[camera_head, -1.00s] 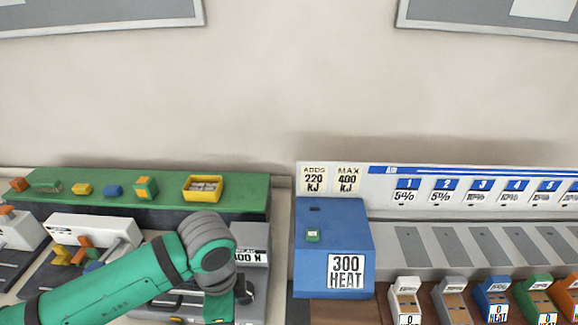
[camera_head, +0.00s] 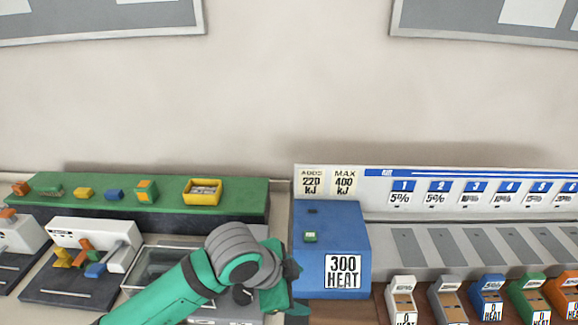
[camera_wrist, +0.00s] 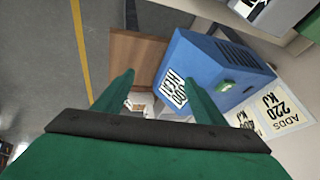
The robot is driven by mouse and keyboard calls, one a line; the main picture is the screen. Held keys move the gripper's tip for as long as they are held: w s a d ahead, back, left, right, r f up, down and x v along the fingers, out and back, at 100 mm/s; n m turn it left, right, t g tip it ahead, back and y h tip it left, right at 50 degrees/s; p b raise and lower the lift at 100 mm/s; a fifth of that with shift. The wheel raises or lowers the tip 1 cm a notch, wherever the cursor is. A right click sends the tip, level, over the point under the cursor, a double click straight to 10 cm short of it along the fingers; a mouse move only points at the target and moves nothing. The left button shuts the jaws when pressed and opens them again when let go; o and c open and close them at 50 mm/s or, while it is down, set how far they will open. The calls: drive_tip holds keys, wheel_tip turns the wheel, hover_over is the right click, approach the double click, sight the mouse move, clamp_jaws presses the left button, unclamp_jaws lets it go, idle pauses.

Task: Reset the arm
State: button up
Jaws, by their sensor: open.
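My green arm reaches in from the bottom of the head view, and my gripper (camera_head: 285,295) is low in front of the blue machine's left side. In the wrist view my gripper (camera_wrist: 160,92) shows two green fingers spread apart with nothing between them. The blue machine (camera_head: 306,270) carries a "300 HEAT" label and a small green button on top. It also shows in the wrist view (camera_wrist: 195,65), tilted, beyond the right finger.
A green shelf (camera_head: 240,193) at the left holds small coloured blocks and a yellow tray (camera_head: 203,199). Several coloured bins, such as a blue one (camera_head: 487,287), line the lower right.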

drive_tip(key=w+d+r+n+t+h, duration=0.3)
drive_tip(key=d+r+t+h, duration=0.2)
drive_tip(key=d+r, duration=0.3)
drive_tip(key=w+d+r+n+t+h, duration=0.4)
drive_tip(key=d+r+t, duration=0.1)
drive_tip(key=d+r, duration=0.25)
drive_tip(key=s+a+f+n+t+y, duration=0.25)
drive_tip(key=f+n+y, duration=0.2)
drive_tip(key=f, duration=0.25)
drive_tip(key=s+a+f+n+t+y, duration=0.1)
drive_tip(key=s+a+f+n+y, duration=0.25)
drive_tip(key=f+n, duration=0.2)
drive_tip(key=s+a+f+n+t+y, duration=0.2)
drive_tip(key=s+a+f+n+y, duration=0.15)
drive_tip(key=f, duration=0.45)
drive_tip(key=s+a+f+m+g, duration=0.1)
drive_tip(key=s+a+f, duration=0.1)
drive_tip(key=s, duration=0.6)
drive_tip(key=s+a+f+m+g+y, duration=0.1)
drive_tip(key=s+a+f, duration=0.2)
drive_tip(key=s, duration=0.6)
drive_tip(key=s+a+f+m+g+y, duration=0.1)
drive_tip(key=s+a+f, duration=0.2)
drive_tip(key=s, duration=0.6)
wheel_tip(320, 180, down, 3)
drive_tip(key=shift+r+m, duration=0.15)
drive_tip(key=shift+m, duration=0.2)
drive_tip(key=shift+w+g+y, duration=0.15)
drive_tip(key=shift+g+y, duration=0.1)
drive_tip(key=shift+c, duration=0.3)
